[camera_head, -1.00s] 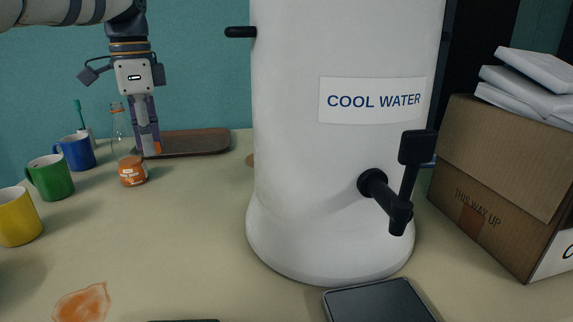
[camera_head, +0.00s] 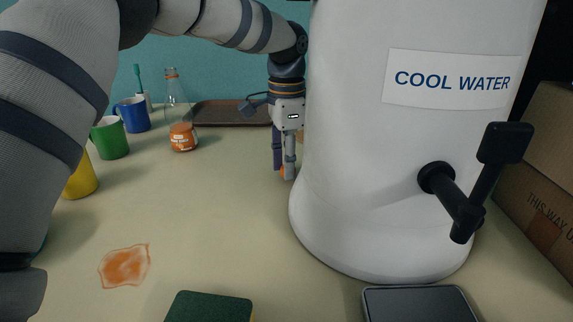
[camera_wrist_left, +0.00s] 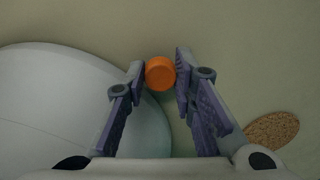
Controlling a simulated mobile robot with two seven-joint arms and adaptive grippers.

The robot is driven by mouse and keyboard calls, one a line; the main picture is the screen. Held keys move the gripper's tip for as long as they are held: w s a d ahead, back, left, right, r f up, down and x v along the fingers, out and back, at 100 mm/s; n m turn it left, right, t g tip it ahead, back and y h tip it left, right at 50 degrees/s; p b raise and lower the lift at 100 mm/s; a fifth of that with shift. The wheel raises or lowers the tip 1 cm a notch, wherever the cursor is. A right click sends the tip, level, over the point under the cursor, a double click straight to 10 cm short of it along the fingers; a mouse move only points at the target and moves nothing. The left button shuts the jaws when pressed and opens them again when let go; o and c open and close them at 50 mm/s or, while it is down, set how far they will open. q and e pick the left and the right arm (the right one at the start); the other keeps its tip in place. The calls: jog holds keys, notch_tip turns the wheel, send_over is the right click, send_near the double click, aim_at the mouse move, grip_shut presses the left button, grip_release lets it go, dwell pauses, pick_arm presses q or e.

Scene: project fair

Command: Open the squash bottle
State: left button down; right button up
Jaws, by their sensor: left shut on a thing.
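The squash bottle (camera_head: 182,135) stands upright on the table at the left in the head view, clear with orange squash low inside and an orange label. Its neck appears to have no cap on it. My left gripper (camera_head: 286,175) is to the right of the bottle, pointing down beside the water dispenser. It is shut on an orange cap (camera_wrist_left: 160,73), which sits between the fingertips (camera_wrist_left: 161,75) in the left wrist view. The cap is low over the table; I cannot tell whether it touches. My right gripper is not in view.
The white water dispenser (camera_head: 350,190) stands close to the left gripper. A brown tray (camera_head: 232,112) lies behind. Blue, green and yellow mugs (camera_head: 110,138) line the left. A stain (camera_head: 125,266), a sponge (camera_head: 208,307) and a dark tablet-like slab (camera_head: 420,303) are in front. A cork mat (camera_wrist_left: 272,131) lies nearby.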

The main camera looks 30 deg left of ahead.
pick_arm(q)
jog(key=shift+f, duration=0.45)
jog(key=shift+f, duration=0.1)
jog(key=c, duration=1.3)
grip_release()
jog(key=shift+c, duration=0.2)
